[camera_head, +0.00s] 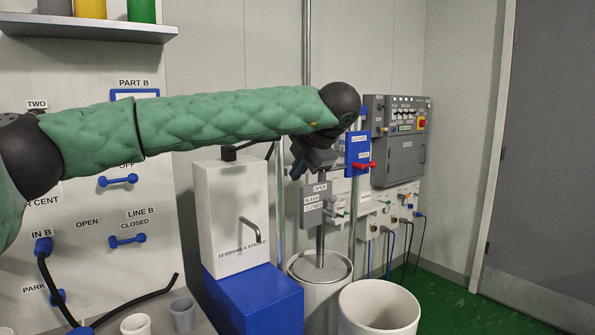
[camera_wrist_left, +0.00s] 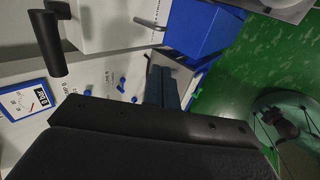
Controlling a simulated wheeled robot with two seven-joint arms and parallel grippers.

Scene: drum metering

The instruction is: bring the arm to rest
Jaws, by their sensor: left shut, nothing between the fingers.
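My left arm, in a green quilted sleeve, stretches across the head view from the left edge to the middle. My left gripper (camera_head: 297,172) hangs at its end, pointing down and partly hidden by the dark wrist. My right gripper is in neither view.
A white box on a blue base (camera_head: 262,298) stands below the arm. A grey drum (camera_head: 318,268) with a sign post (camera_head: 312,203) and a white bin (camera_head: 379,308) stand right of it. A blue sign with a red lever (camera_head: 358,152) is close right of the wrist. Green floor is clear farther right.

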